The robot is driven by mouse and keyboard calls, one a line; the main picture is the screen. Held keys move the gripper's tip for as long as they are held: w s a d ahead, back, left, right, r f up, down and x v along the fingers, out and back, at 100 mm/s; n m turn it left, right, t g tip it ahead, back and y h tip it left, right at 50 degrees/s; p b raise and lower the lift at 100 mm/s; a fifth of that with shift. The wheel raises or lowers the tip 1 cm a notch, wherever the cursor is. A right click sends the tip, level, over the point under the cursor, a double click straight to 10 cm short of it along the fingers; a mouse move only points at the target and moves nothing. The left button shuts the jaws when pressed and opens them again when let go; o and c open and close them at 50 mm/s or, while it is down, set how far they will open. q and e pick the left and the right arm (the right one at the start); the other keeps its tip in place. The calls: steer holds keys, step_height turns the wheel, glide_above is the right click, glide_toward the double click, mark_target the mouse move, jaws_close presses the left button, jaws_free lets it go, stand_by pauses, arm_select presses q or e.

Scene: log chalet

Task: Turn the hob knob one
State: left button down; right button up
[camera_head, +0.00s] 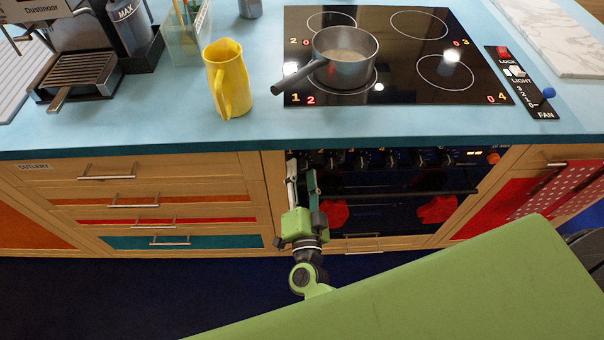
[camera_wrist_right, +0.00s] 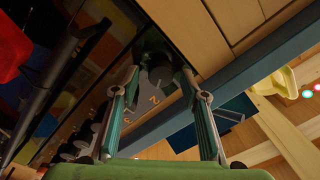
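The oven front has a row of dark knobs (camera_head: 362,158) under the worktop edge. My right gripper (camera_head: 301,168) is at the left end of this row and hides the leftmost knob in the head view. In the right wrist view a dark knob (camera_wrist_right: 153,52) with a numbered grey dial (camera_wrist_right: 156,84) lies between the fingertips of my right gripper (camera_wrist_right: 163,80). The fingers are apart; whether either touches the knob I cannot tell. The black hob (camera_head: 405,90) shows a 2 beside the mark 1 and 0 beside 2, 3 and 4. My left gripper is not in view.
A grey saucepan (camera_head: 343,70) stands on the hob's left side, its handle pointing front-left. A yellow jug (camera_head: 230,85) stands left of the hob. The oven handle (camera_head: 400,193) with red mitts (camera_head: 437,209) is below the knobs. Drawers (camera_head: 160,205) are to the left.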

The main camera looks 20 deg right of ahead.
steer(key=v, duration=1.2)
stand_by(0.5)
steer(key=s+a+f+n+g+y, duration=0.1)
steer(key=a+f+n+y, duration=0.2)
steer(key=f, duration=0.5)
steer(key=s+a+f+n+g+y, duration=0.1)
steer(key=a+f+n+g+y, duration=0.2)
steer(key=f, duration=0.4)
steer(key=s+d+f+n+g+y, duration=0.1)
steer(key=s+d+f+n+g, duration=0.2)
steer(key=f, duration=0.6)
steer(key=s+f+n+g+y, duration=0.1)
steer(key=s+f+n, duration=0.2)
steer(key=s+f, duration=0.35)
steer(key=s+d+f+n+g+h, duration=0.1)
steer(key=s+d+f+g, duration=0.3)
steer(key=s+d+f, duration=0.3)
steer(key=s+d+f+n+g+h, duration=0.1)
steer(key=s+d+f+g+h, duration=0.1)
steer(key=s+d+f+g, duration=0.2)
steer(key=s+d+f, duration=0.3)
steer(key=s+f, duration=0.1)
steer(key=s, duration=0.3)
steer(key=shift+s+d+f+n+g, duration=0.25)
steer(key=shift+s+d+n+g, duration=0.05)
steer(key=shift+s+n+g, duration=0.1)
